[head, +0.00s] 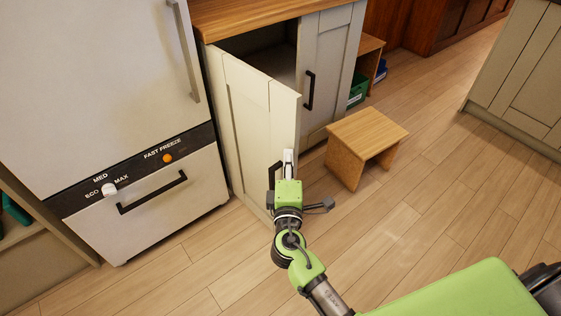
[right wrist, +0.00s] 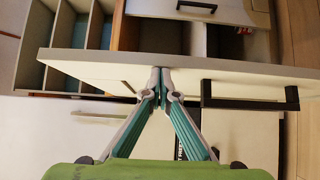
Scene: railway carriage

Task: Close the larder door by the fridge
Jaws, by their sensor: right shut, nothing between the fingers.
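The larder door (head: 255,115) is a cream cupboard door beside the white fridge (head: 110,100). It stands swung open, with the dark inside of the cupboard showing behind it. Its black handle (head: 272,178) is partly behind my right gripper (head: 289,157). In the right wrist view the door (right wrist: 90,65) runs across the picture, with the handle (right wrist: 250,104) to the right of the fingertips (right wrist: 160,72). The right fingers are shut and empty, at the door's outer face; I cannot tell whether they touch it. My left gripper is not in view.
The cupboard's other door (head: 327,65) is shut. A small wooden stool (head: 366,135) stands on the floor right of the open door. A wooden shelf with a green bin (head: 357,90) is behind it. A cream cabinet (head: 520,80) is at far right. Floor between is clear.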

